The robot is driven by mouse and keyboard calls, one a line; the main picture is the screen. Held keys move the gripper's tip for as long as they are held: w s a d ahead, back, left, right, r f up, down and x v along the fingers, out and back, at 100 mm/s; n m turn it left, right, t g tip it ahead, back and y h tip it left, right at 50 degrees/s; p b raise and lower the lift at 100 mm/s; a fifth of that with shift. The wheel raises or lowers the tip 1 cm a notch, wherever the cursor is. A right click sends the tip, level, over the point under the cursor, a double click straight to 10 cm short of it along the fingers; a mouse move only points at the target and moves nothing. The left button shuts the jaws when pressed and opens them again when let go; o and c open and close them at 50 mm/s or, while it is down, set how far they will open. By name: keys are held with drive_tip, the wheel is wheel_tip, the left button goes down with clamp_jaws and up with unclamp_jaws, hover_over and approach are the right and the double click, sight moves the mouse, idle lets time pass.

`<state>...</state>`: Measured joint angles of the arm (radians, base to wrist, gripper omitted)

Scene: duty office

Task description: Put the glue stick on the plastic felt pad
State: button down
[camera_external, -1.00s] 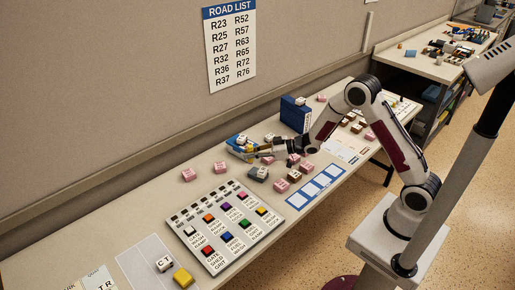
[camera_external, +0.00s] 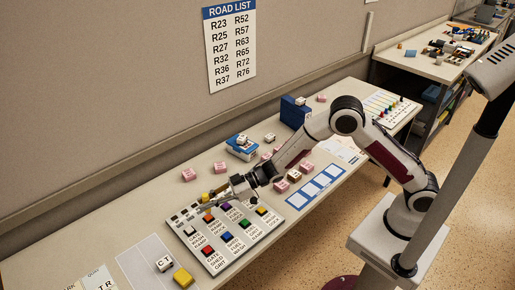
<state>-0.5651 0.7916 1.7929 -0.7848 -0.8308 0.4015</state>
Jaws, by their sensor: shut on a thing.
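A pale rectangular sheet or mat (camera_external: 137,257) lies left of the panel. A yellow block (camera_external: 183,277) lies near its lower right. I cannot tell which thing is the plastic felt pad.
A white lettered cube (camera_external: 164,264) stands on the pale mat. Pink cubes (camera_external: 189,174) (camera_external: 220,168) lie behind the panel. A blue item (camera_external: 243,149) with a white cube on top and a blue box (camera_external: 294,113) stand farther back. A blue-framed card (camera_external: 322,186) lies right.

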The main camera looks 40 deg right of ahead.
drive_tip(key=s+a+r+g, duration=0.1)
drive_tip(key=s+a, duration=0.2)
drive_tip(key=a, duration=0.3)
drive_tip(key=s+a+r+n, duration=0.1)
drive_tip(key=s+a, duration=0.3)
drive_tip(key=a, duration=0.3)
drive_tip(key=s+a+r+n+g+y, duration=0.1)
drive_tip(key=s+a, duration=0.3)
drive_tip(key=a, duration=0.3)
drive_tip(key=shift+r+g, duration=0.3)
drive_tip(key=shift+s+a, duration=0.1)
drive_tip(key=shift+f, duration=0.1)
hover_over(182, 275)
drive_tip(key=shift+f, duration=3.05)
drive_tip(key=shift+f, duration=0.1)
drive_tip(key=shift+f, duration=1.75)
drive_tip(key=shift+f, duration=0.1)
